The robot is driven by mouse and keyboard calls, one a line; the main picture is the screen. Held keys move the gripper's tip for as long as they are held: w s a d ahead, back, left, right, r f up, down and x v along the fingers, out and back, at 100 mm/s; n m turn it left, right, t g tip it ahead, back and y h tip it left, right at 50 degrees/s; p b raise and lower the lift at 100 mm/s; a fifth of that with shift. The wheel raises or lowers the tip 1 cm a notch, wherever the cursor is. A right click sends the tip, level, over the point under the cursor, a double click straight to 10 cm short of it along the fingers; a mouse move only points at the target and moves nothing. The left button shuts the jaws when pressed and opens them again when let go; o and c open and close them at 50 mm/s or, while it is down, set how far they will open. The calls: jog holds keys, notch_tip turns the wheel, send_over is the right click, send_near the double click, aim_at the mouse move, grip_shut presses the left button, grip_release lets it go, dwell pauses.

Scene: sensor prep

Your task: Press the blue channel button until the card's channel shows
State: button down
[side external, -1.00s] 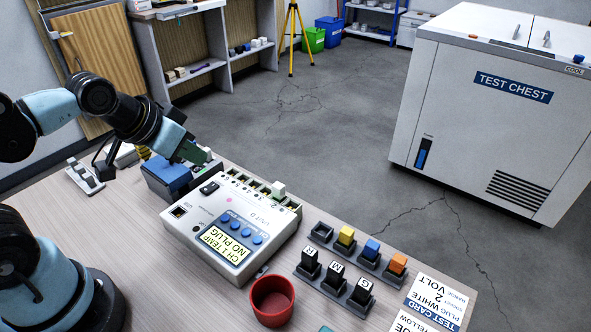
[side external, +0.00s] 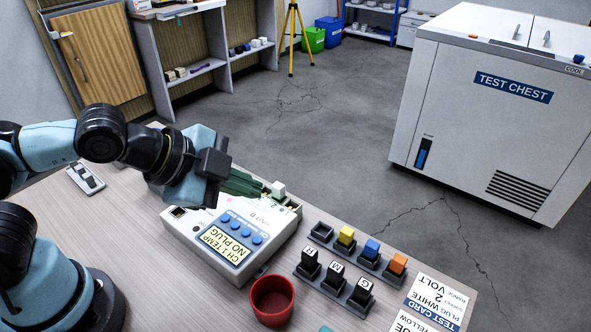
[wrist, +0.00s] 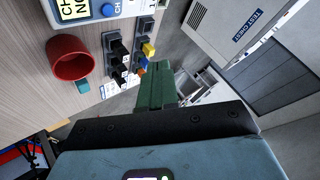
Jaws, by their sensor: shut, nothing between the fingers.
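The white meter unit (side external: 184,229) lies on the bench, its display (side external: 226,244) reading "CH 1 TEMP" and "NO PLUG". Several blue buttons stand in a row beside the display; the one at the red cup's end (side external: 258,239) also shows in the wrist view (wrist: 108,10), next to lettering starting "CH". A white plug (side external: 278,188) stands at the unit's far edge. The test card (side external: 437,298) reads plug white, 2, volt. My gripper (side external: 252,186) is shut and empty, its green fingers above the far part of the unit, apart from the buttons; it fills the middle of the wrist view (wrist: 156,76).
A red cup (side external: 272,300) stands close to the unit's near right corner. Racks of coloured and black plugs (side external: 346,238) lie to its right.

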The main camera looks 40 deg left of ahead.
jog(key=shift+f, duration=0.15)
jog(key=shift+f, duration=4.25)
jog(key=shift+f, duration=0.15)
jog(key=shift+f, duration=0.3)
jog(key=shift+r, duration=0.45)
jog(key=shift+r, duration=2.5)
